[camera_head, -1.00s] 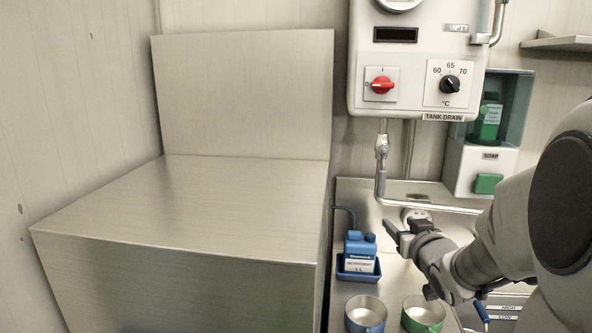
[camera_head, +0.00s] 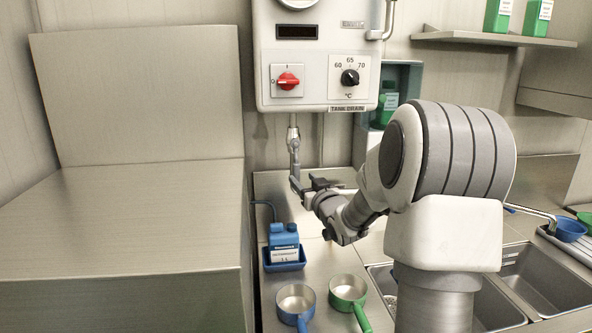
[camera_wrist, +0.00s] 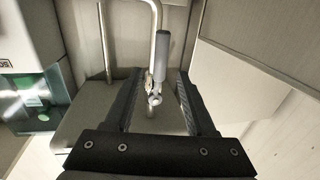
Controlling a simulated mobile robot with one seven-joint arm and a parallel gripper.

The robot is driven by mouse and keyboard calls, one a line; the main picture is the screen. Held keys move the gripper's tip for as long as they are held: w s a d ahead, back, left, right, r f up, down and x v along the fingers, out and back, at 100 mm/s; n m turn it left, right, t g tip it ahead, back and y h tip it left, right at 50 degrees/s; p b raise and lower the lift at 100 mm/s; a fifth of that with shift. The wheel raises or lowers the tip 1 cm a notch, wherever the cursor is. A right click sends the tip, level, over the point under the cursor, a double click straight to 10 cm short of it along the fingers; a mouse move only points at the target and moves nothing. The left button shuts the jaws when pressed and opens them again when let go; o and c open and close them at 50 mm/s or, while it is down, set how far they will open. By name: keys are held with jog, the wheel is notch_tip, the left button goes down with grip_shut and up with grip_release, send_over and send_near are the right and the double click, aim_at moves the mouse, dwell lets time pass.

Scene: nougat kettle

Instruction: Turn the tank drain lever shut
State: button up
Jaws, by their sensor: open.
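The tank drain lever, a grey cylindrical handle (camera_wrist: 162,58) by a bent metal pipe, shows in the wrist view with a small ring fitting at its lower end. In the head view the drain pipe and lever (camera_head: 294,150) hang below the control box with the "TANK DRAIN" label (camera_head: 347,108). My gripper (camera_wrist: 157,76) is open, and the lever appears between its two dark fingers in the wrist view. Whether the fingers reach around it or stop short, I cannot tell. In the head view my gripper (camera_head: 308,186) is just below and right of the lever.
A blue detergent bottle (camera_head: 284,236) sits in a blue holder left of my arm. A blue-handled pan (camera_head: 296,298) and a green-handled pan (camera_head: 347,290) stand in front. A large steel block (camera_head: 120,230) fills the left. Sinks lie at the right.

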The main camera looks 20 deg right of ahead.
aim_at(298, 174)
jog(key=shift+w+d+p, duration=0.15)
jog(key=shift+w+p, duration=0.15)
jog(key=shift+w, duration=1.25)
jog(key=shift+w+d+p, duration=0.1)
jog(key=shift+w+p, duration=0.15)
jog(key=shift+w, duration=1.3)
grip_shut()
